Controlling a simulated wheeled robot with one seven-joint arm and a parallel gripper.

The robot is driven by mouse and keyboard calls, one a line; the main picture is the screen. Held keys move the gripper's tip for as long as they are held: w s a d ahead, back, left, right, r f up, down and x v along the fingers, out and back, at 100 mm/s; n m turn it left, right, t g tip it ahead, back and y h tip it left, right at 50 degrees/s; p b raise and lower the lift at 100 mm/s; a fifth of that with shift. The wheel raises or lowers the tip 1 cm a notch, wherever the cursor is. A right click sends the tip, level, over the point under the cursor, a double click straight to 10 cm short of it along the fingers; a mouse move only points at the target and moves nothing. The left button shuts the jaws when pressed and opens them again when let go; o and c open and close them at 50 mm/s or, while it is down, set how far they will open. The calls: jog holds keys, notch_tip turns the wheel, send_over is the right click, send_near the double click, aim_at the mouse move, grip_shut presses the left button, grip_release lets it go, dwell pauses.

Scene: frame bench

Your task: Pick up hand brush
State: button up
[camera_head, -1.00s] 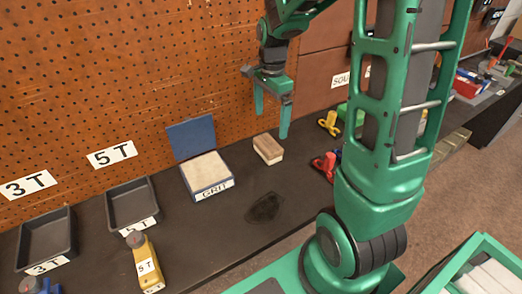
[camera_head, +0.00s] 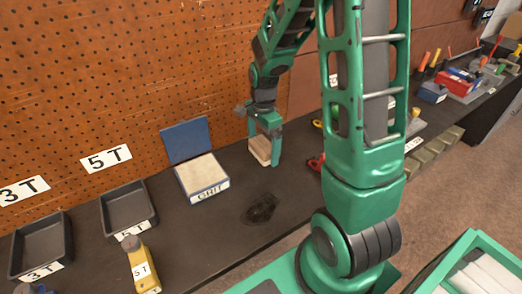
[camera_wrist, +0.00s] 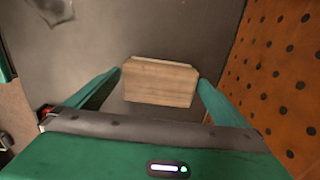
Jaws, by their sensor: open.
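The hand brush (camera_head: 259,151) is a small block with a wooden top and a pale lower layer. It lies on the dark bench, right of the grit box. In the wrist view its wooden top (camera_wrist: 160,84) lies between the two green fingers. My gripper (camera_head: 264,148) is open and has come down over the brush, with one finger on each side of it. In the wrist view the gripper (camera_wrist: 160,92) shows a gap at the left finger, and the right finger is close to the block's edge. I cannot tell whether either finger touches it.
The grit box (camera_head: 205,178) with its raised blue lid stands left of the brush. A dark stain (camera_head: 260,208) lies in front. The pegboard wall (camera_head: 130,75) rises close behind. Red and yellow clamps show partly behind my arm. Trays (camera_head: 128,208) stand at the left.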

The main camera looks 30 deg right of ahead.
aim_at(261, 146)
jog(key=c, duration=1.3)
jog(key=shift+o, duration=0.2)
jog(key=shift+r, duration=0.5)
jog(key=r, duration=0.2)
jog(key=a+r, duration=0.1)
jog(key=shift+s+r, duration=0.15)
jog(key=shift+r, duration=0.25)
jog(key=s+a+r, duration=0.3)
jog(key=a+r, duration=0.3)
jog(key=a, duration=0.4)
jog(key=shift+s, duration=0.3)
jog(key=shift+r, duration=0.1)
